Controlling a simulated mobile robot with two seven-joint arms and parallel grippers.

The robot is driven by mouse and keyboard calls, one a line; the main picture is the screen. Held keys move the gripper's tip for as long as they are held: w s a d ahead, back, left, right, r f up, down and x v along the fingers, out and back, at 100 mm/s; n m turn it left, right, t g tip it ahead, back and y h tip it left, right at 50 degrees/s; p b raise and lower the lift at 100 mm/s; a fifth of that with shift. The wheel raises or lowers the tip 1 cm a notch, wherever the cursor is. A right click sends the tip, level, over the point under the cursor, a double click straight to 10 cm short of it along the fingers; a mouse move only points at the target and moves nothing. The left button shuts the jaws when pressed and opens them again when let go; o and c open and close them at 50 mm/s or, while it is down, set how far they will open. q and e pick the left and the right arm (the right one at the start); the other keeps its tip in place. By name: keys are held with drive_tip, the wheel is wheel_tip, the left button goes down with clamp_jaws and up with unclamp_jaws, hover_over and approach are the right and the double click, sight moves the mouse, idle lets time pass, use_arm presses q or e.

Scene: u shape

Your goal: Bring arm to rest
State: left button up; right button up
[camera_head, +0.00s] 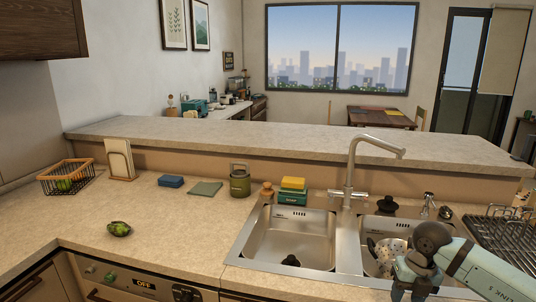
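My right arm (470,269) comes in at the lower right, in front of the right sink basin. Its wrist end is bent downward at the bottom edge of the picture, and no gripper fingers show there. I cannot see my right gripper or whether it holds anything. My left arm and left gripper are not in view.
The double sink (289,239) has a tall faucet (350,165) and a speckled dish (388,254) in its right basin. A dish rack (505,238) stands on the right. A green vegetable (119,229), wire basket (67,177) and green canister (240,182) are on the left counter.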

drive_tip(key=s+a+f+n+g+y, duration=0.1)
drive_tip(key=s+a+f+y, duration=0.1)
drive_tip(key=a+y, duration=0.35)
drive_tip(key=s+a+f+y, duration=0.2)
drive_tip(key=a+f, duration=0.1)
drive_tip(key=a, duration=0.5)
drive_tip(key=s+a+r+m+t+y, duration=0.4)
drive_tip(key=s+a+m+t+y, duration=0.2)
drive_tip(key=a+m+t+y, duration=0.3)
drive_tip(key=s+d+f+m+t+h, duration=0.2)
drive_tip(key=s+d+f+m+h, duration=0.2)
drive_tip(key=s+f+m+h, duration=0.5)
drive_tip(key=s+d+f+m+t+h, duration=0.1)
drive_tip(key=s+d+f+m+h, duration=0.45)
drive_tip(key=f+m, duration=0.75)
use_arm(q)
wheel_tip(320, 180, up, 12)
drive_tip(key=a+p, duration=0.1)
drive_tip(key=p, duration=1.2)
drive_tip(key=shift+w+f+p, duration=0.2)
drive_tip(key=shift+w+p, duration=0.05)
drive_tip(key=shift+p, duration=0.05)
use_arm(e)
wheel_tip(320, 180, up, 14)
drive_tip(key=m, duration=0.1)
drive_tip(key=shift+s, duration=0.25)
